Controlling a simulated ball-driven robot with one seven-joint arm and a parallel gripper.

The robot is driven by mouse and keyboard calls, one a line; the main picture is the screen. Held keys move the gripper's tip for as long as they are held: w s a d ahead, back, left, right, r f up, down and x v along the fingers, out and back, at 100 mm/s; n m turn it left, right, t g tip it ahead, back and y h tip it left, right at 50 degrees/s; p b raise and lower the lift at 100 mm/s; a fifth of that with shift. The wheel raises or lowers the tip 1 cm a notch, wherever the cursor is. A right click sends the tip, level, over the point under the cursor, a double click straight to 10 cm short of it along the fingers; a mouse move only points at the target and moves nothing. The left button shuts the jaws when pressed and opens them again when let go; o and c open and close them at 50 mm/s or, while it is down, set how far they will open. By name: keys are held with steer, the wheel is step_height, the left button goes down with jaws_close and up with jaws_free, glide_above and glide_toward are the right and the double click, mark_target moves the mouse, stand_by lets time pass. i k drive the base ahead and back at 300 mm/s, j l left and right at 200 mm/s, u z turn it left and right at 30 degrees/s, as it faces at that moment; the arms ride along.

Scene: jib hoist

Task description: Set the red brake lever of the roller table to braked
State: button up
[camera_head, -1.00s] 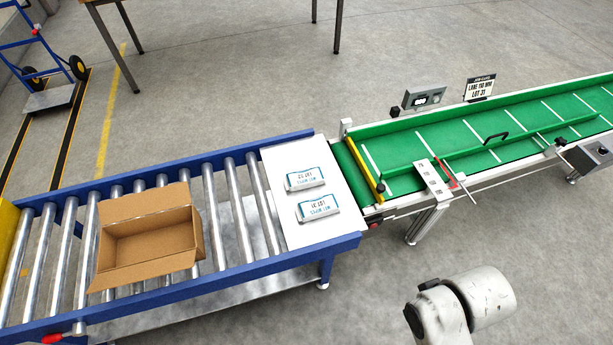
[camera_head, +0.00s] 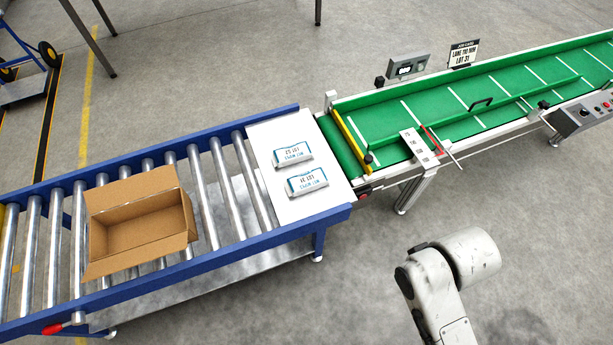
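The roller table (camera_head: 262,242) has blue side rails and bare metal rollers, and stands at the left. Its red brake lever (camera_head: 53,329) shows at the lower left, at the near blue rail, with the red grip pointing left on a short metal rod. I cannot tell from this view whether it is set to braked. A white and grey part of my arm (camera_head: 440,285) shows at the lower right, well away from the lever. My gripper is not in view.
An open, empty cardboard box (camera_head: 140,232) stands on the rollers. Two white and blue packets (camera_head: 306,181) lie on a white plate (camera_head: 268,133). A green belt conveyor (camera_head: 480,95) adjoins at right. The grey floor in front is clear.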

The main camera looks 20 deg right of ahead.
mark_target(79, 317)
steer(key=u, duration=1.55)
